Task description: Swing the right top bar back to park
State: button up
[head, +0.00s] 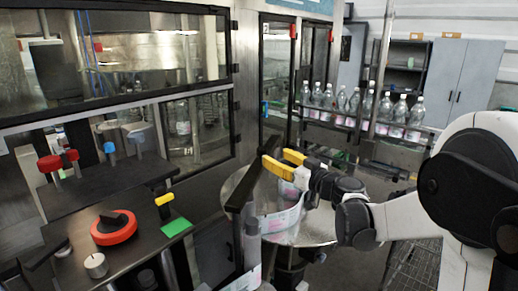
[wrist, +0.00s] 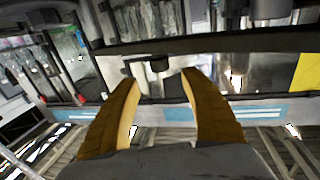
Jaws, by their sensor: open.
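A dark top bar (head: 242,187) runs slantwise above the label reel at the front of the machine. The reel (head: 283,218), a roll of printed labels, sits on a round metal plate (head: 318,228). My gripper (head: 279,162) has yellow fingers and comes in from the right, close to the bar's far end. In the wrist view my gripper (wrist: 160,80) is open, its fingers spread, with a small dark piece (wrist: 159,65) between the tips. A long dark bar (wrist: 230,44) crosses above them. Whether the fingers touch anything I cannot tell.
A control panel with a red knob (head: 114,229) and a green label (head: 176,228) is at front left. Glass-doored machine housing (head: 150,50) stands behind it. Several bottles (head: 398,112) line a conveyor at the back. Grey cabinets (head: 463,75) stand back right.

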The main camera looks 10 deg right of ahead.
aim_at(265, 152)
jog(key=x, duration=0.7)
jog(key=shift+w+a, duration=0.2)
jog(key=shift+w, duration=0.15)
grip_shut()
